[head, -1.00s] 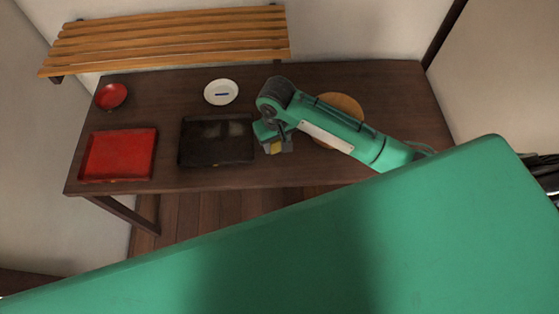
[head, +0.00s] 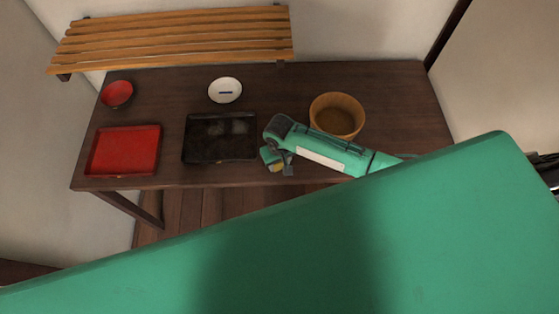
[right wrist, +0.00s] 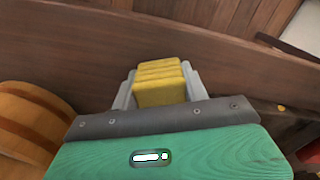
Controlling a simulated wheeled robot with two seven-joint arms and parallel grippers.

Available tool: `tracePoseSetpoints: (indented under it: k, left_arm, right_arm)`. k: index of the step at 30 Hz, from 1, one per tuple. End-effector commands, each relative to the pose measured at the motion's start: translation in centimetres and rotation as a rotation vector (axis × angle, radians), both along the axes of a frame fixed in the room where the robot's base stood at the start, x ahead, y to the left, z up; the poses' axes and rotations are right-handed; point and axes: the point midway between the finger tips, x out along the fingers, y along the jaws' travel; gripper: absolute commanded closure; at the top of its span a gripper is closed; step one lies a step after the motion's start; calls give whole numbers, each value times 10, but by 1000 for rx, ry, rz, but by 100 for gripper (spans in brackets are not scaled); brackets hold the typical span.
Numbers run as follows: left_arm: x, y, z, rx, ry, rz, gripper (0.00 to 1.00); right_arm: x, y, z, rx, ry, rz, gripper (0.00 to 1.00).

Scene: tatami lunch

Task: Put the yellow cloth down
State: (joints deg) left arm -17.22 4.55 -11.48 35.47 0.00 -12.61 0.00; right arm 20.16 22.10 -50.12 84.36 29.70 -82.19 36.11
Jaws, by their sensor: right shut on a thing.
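The yellow cloth (right wrist: 160,82) is folded and sits between the two fingers of my right gripper (right wrist: 158,90) in the right wrist view. In the head view the right gripper (head: 277,164) is at the table's front edge, just right of the black tray, with a small part of the yellow cloth (head: 276,168) showing. The right gripper is shut on the cloth. I cannot tell whether the cloth touches the table. My left gripper is not in view.
A slatted wooden shelf (head: 180,38) is along the wall. The table's right side is clear.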

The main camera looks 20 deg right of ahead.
Motion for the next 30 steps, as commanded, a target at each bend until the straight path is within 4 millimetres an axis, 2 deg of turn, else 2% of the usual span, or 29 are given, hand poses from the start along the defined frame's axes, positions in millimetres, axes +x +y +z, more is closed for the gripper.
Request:
tracePoseSetpoints:
  k: [6,7,10,18,22,26,30]
  left_arm:
    - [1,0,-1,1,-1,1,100]
    - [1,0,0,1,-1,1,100]
    - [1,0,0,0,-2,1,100]
    - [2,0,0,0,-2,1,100]
    - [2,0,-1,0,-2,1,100]
    - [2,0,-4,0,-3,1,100]
    - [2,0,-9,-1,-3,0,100]
  right_arm:
    - [0,0,-3,0,1,0,73]
    - [0,0,-3,0,0,0,51]
    - [0,0,-3,-1,0,0,33]
    - [0,0,-2,-1,0,0,33]
    - [0,0,5,0,0,-1,33]
    - [1,0,24,1,-3,0,33]
    - [1,0,54,1,-3,1,33]
